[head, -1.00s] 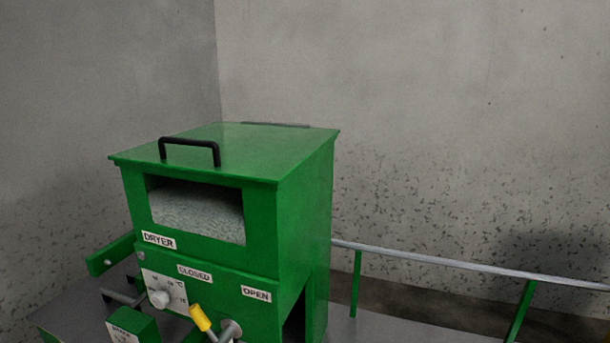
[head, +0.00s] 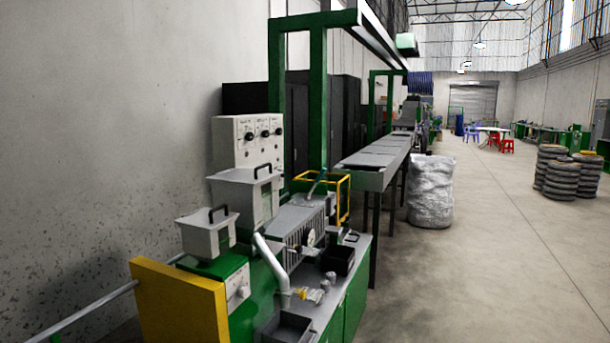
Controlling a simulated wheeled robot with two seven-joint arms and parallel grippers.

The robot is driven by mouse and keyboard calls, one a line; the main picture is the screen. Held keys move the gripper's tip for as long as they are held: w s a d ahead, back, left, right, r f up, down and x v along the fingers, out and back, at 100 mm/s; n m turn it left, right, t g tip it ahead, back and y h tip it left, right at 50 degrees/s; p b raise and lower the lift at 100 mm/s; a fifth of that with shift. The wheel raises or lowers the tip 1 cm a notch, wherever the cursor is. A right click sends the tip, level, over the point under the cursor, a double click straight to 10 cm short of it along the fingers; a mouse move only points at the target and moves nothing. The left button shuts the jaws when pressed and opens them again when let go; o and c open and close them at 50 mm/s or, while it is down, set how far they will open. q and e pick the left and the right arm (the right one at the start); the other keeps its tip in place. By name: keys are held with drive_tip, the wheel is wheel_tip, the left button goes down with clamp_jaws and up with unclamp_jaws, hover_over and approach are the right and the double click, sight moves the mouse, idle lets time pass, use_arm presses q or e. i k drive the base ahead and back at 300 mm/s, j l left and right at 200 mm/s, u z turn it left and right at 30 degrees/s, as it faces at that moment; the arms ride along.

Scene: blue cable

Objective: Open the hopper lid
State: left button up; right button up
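A large light grey hopper (head: 240,203) stands on the machine at the left of the head view. Its flat lid (head: 232,176) lies shut and carries a black bar handle (head: 262,168). A smaller grey hopper (head: 204,241) stands nearer, on a green housing (head: 215,268). Its lid (head: 195,219) also lies shut, with a black handle (head: 218,211). I cannot tell which of the two the task means. Neither of my grippers is in view.
A yellow panel (head: 178,305) stands at the near end of the machine. A grey control box with dials (head: 233,140) is behind the hoppers. A wrapped white sack (head: 431,195) stands by the conveyor (head: 372,178).

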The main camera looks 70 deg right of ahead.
sight(239, 175)
drive_tip(key=z, duration=2)
drive_tip(key=i+l+u, duration=0.15)
drive_tip(key=u, duration=0.2)
drive_tip(key=i+l+u, duration=0.15)
drive_tip(key=u, duration=0.25)
drive_tip(key=i+l+u, duration=0.1)
drive_tip(key=l+u, duration=0.25)
